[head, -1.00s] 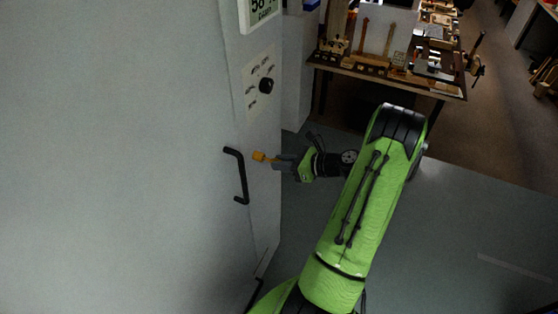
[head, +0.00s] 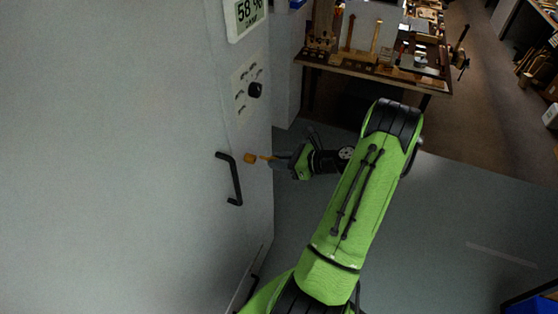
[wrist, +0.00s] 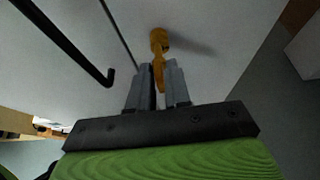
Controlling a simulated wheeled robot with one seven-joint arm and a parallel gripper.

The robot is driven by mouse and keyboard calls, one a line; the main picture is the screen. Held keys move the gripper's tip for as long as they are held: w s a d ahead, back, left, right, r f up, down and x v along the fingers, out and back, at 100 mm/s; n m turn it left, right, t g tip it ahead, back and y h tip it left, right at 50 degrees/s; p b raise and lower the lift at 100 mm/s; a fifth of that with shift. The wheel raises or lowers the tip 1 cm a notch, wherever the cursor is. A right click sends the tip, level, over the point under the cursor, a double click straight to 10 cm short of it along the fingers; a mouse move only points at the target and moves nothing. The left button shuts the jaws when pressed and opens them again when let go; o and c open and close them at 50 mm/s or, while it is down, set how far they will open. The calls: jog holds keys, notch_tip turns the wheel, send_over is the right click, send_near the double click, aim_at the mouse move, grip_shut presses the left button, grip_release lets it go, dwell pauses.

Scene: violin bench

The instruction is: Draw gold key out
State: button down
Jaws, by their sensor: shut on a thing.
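In the head view a gold lock piece (head: 250,158) sits at the pale cabinet front, right of the black handle. The thin gold key (head: 266,157) runs from it to my gripper (head: 275,159). In the wrist view my gripper (wrist: 159,70) is shut on the gold key (wrist: 159,76), with a grey finger on each side. The wider gold piece (wrist: 158,40) lies beyond the fingertips, against the pale panel. I cannot tell whether the key's tip is still inside it.
The pale cabinet (head: 110,160) fills the left. Its black bar handle (head: 232,180) is close beside the key; it also shows in the wrist view (wrist: 70,45). A wooden workbench (head: 375,70) stands behind. Floor right is open.

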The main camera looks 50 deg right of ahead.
notch_tip(320, 180, up, 5)
jog(key=p, duration=0.4)
jog(key=shift+f, duration=0.15)
